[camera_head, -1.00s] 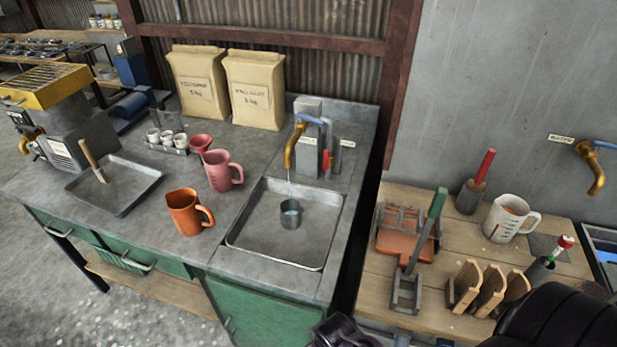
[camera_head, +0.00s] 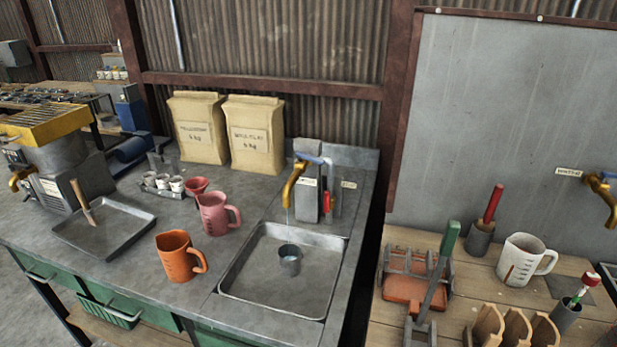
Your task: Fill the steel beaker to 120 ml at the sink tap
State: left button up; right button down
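The small steel beaker (camera_head: 289,266) stands upright in the sink basin (camera_head: 240,291), under the brass spout of the sink tap (camera_head: 292,185). A thin, faint stream of water shows below the spout, in line with the beaker's mouth. The beaker's water level and any markings are too small to read. The tap has a blue pipe on top and a red part (camera_head: 327,202) at its right side. Neither of my grippers shows in this view, and nothing is holding the beaker.
An orange jug (camera_head: 176,258) and a pink jug (camera_head: 214,214) stand left of the sink. A metal tray (camera_head: 108,238) lies farther left. Two paper bags (camera_head: 256,135) stand behind. A wooden bench (camera_head: 385,335) with a white jug (camera_head: 522,262) and several tools is at the right.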

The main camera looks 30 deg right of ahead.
aim_at(307, 157)
jog(key=i+j+z, duration=0.15)
jog(key=j, duration=0.35)
jog(key=i+j+z, duration=0.2)
jog(key=j, duration=0.3)
jog(key=j+z, duration=0.15)
jog(key=j, duration=0.35)
